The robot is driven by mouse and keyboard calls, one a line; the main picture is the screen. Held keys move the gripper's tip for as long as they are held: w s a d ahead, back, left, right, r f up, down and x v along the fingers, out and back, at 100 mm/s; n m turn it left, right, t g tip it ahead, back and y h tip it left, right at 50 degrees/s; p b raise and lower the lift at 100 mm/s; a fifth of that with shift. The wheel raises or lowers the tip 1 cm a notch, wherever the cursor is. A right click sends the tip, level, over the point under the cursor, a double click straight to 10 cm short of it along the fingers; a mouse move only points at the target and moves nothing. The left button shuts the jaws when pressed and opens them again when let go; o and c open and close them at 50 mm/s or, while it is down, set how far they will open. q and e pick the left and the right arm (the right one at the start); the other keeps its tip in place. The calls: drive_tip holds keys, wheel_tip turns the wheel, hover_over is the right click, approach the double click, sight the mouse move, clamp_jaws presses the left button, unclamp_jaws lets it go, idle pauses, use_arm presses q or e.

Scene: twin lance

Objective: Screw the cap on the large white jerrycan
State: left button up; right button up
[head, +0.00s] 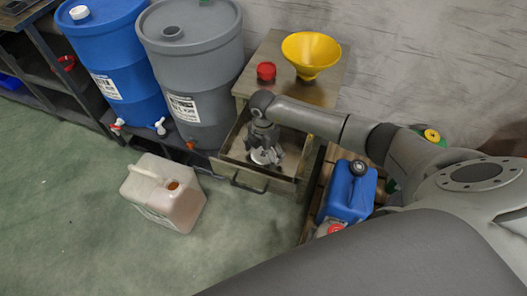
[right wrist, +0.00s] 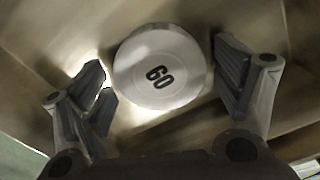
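The large white jerrycan (head: 163,192) stands on the green floor, left of the drawer, with an uncapped orange-brown opening on top. A white cap marked 60 (right wrist: 160,67) lies in the open metal drawer (head: 226,156). My right gripper (head: 266,154) reaches down into the drawer over the cap. In the right wrist view its fingers (right wrist: 165,85) are spread to either side of the cap, with gaps visible, so it is open and empty. My left gripper is not in view.
A red cap (head: 266,71) and a yellow funnel (head: 311,54) stand on the cabinet top. Blue (head: 112,55) and grey (head: 195,70) barrels with taps stand behind the jerrycan. A blue canister (head: 349,192) stands right of the drawer. The floor around the jerrycan is clear.

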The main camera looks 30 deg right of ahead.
drive_tip(key=c, duration=0.9)
drive_tip(key=shift+o, duration=0.2)
drive_tip(key=shift+r+p, duration=3.15)
drive_tip(key=shift+r, duration=0.4)
